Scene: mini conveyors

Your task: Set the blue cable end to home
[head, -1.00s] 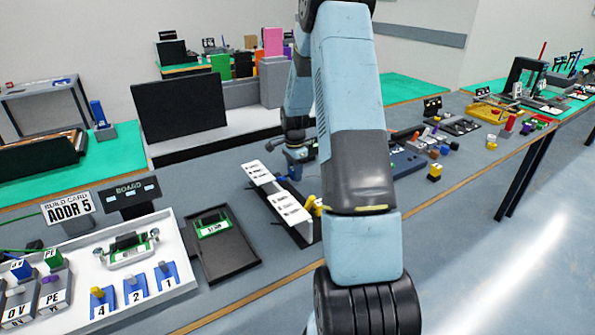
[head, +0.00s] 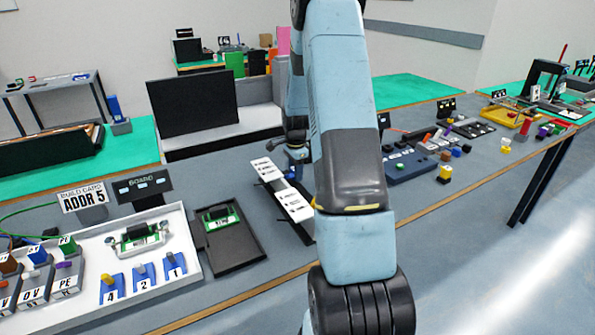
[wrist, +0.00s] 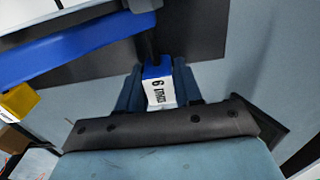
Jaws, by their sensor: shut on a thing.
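In the wrist view, my gripper (wrist: 157,78) is shut on a small blue block with a white label bearing a 6, which looks like the blue cable end (wrist: 156,71). A dark stem or cable meets its top. In the head view my gripper (head: 297,156) is partly hidden behind my own arm, above the bench beside a white labelled strip (head: 291,202). The cable end cannot be made out there. A home place for it cannot be identified in either view.
In the wrist view, a long blue bar (wrist: 75,48) with a yellow block (wrist: 18,101) lies close at left. In the head view, a dark tray (head: 238,258) with a green board and a white tray (head: 190,265) stand left. A dark blue panel (head: 410,166) stands right.

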